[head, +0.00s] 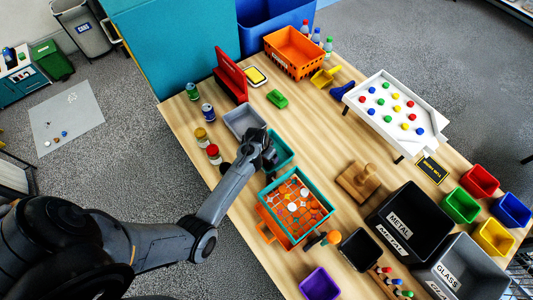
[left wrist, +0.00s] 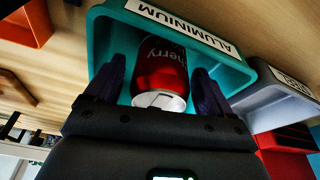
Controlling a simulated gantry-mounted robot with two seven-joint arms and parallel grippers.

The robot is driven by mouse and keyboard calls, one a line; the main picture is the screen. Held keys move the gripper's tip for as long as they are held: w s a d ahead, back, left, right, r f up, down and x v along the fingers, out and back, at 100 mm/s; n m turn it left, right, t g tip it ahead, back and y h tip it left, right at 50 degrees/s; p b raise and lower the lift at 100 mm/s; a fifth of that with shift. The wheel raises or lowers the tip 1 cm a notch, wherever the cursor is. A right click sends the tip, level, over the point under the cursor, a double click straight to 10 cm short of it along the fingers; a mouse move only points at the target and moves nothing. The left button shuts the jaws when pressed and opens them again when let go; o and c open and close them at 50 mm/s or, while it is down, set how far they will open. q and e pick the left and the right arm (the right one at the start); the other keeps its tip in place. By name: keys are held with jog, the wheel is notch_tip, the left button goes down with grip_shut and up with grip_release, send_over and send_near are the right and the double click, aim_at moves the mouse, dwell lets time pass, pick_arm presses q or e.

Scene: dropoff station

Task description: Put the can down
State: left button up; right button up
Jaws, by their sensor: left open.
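The red can (left wrist: 160,72), with "cherry" lettering and a silver end, is in the teal bin labelled ALUMINIUM (left wrist: 236,68) in the left wrist view. My left gripper (left wrist: 160,92) is open, with one dark finger on each side of the can; whether either finger touches it I cannot tell. In the head view my left gripper (head: 266,160) is down at the teal bin (head: 285,148), covering its left part, and the can is hidden there. My right gripper is not in view.
A grey bin (head: 238,122) stands right behind the teal one. A teal-rimmed orange sorting tray (head: 318,228) is just in front. Jars (head: 213,154) and cans (head: 207,112) line the left table edge. A wooden block (head: 355,185) is to the right.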

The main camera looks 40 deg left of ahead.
pick_arm(q)
jog(key=shift+r, duration=0.6)
jog(key=p+v, duration=0.1)
jog(key=v, duration=1)
jog(key=s+d+r, duration=0.2)
jog(key=s+d, duration=0.2)
jog(key=s, duration=0.3)
jog(key=s+d+r+m, duration=0.1)
jog(key=s+d+r, duration=0.1)
jog(key=s+d, duration=0.2)
jog(key=s+d+r+m, duration=0.1)
jog(key=s+d+r, duration=0.2)
jog(key=s, duration=0.7)
jog(key=shift+s+d, duration=0.2)
jog(key=shift+d, duration=0.25)
jog(key=shift+r, duration=0.1)
notch_tip(320, 180, up, 8)
jog(key=p, duration=0.8)
jog(key=shift+r, duration=0.2)
